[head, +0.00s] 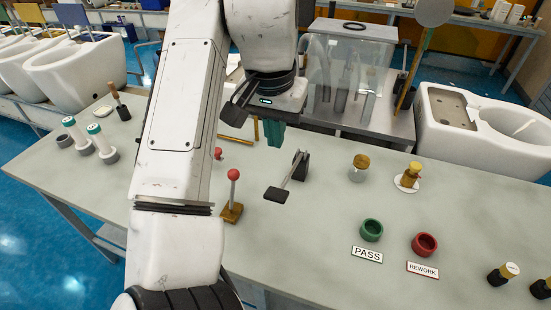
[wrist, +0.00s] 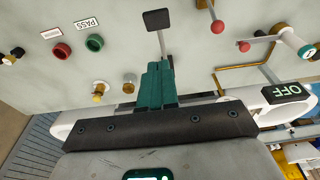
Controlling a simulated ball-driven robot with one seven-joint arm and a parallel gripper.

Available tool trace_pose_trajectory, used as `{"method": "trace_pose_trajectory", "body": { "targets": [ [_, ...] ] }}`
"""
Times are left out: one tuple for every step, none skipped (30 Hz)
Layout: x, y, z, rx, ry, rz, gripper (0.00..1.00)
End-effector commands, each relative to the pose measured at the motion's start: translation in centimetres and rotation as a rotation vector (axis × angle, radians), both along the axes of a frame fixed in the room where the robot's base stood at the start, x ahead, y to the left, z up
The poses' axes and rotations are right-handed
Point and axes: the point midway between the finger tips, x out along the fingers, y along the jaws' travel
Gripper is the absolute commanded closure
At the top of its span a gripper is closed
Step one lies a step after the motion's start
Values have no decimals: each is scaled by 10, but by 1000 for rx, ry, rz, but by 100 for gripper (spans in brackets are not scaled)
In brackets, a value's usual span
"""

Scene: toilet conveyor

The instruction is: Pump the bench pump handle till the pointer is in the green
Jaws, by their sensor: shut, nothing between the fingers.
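A lever that looks like the pump handle (head: 277,194) has a flat black grip on a thin metal rod. The rod slopes up to a dark upright block (head: 301,165) on the bench. The black grip also shows at the top of the wrist view (wrist: 157,19), its rod passing behind my fingers. My gripper (head: 275,134) has teal fingers, shut and empty, pointing down above the bench. In the head view it is up and left of the dark block. In the wrist view its fingers (wrist: 160,84) overlap the lever's lower end. I cannot make out a pointer or green band.
A red-ball lever (head: 233,176) on a wooden base stands left of the handle. A clear box (head: 350,70) is behind. Green (head: 371,230) and red (head: 425,244) cups sit right, near the PASS and REWORK signs. Bench space in front of the handle is clear.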

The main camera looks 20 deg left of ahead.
Motion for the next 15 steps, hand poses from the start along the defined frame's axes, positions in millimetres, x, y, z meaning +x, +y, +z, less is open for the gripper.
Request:
{"method": "trace_pose_trajectory", "body": {
  "targets": [
    [1,-1,-8,-4,0,-1,100],
    [2,-1,-12,-4,0,-1,100],
    [3,-2,-19,-5,1,-1,100],
    [4,-2,-24,-5,1,-1,100],
    [4,-1,-28,-5,1,-1,100],
    [5,-2,-36,-5,1,-1,100],
    [6,-1,-42,-4,2,0,100],
    [7,-2,-48,-5,3,0,100],
    [8,0,-53,-3,3,2,100],
    [9,0,-59,-3,4,2,100],
    [10,-1,-65,-3,4,1,100],
    [11,-1,-73,-4,4,1,100],
    [12,-1,-78,-3,3,1,100],
    [13,-1,-84,-2,4,1,100],
    [14,-1,-91,-2,2,1,100]
  ]
}}
